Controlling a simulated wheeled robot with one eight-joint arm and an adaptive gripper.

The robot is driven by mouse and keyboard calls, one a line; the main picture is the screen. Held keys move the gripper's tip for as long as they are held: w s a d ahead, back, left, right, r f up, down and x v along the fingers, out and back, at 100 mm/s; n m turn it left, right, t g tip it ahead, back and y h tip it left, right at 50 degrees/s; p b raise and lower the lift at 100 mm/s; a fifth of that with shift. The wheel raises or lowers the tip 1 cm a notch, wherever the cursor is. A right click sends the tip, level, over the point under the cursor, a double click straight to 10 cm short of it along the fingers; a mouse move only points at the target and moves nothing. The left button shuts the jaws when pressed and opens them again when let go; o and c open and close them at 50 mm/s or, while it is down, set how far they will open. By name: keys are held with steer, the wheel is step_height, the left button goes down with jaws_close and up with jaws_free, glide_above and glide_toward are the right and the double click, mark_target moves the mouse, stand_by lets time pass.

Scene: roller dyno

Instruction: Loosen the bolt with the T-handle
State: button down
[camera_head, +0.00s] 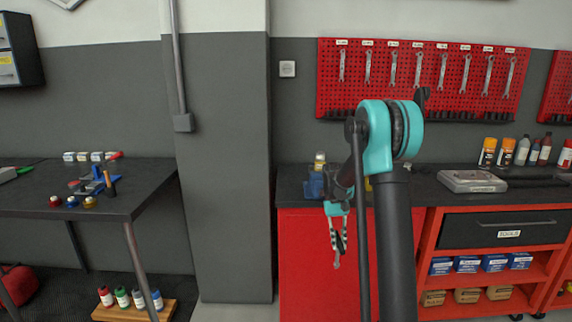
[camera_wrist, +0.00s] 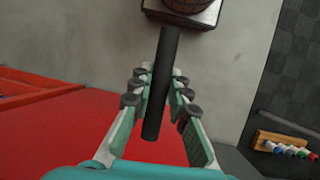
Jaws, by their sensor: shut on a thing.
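My gripper (camera_head: 338,252) hangs low in front of the red cabinet, below the worktop edge. In the wrist view, my gripper (camera_wrist: 161,80) has its two teal and grey fingers on either side of a long dark bar (camera_wrist: 155,120). It is shut on this bar, which looks like the T-handle's grip. The bar runs lengthwise between the fingers and sticks out past their tips. The rest of the T-handle cannot be made out. I cannot pick out the bolt in either view.
A blue vise-like object (camera_head: 315,186) stands on the worktop's left end, close to my arm. The red cabinet (camera_head: 300,260) is directly behind my gripper. A black table (camera_head: 130,195) is on the left. A low wooden rack (camera_head: 128,313) with several bottles sits on the floor.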

step_height(320, 180, up, 42)
stand_by(2.4)
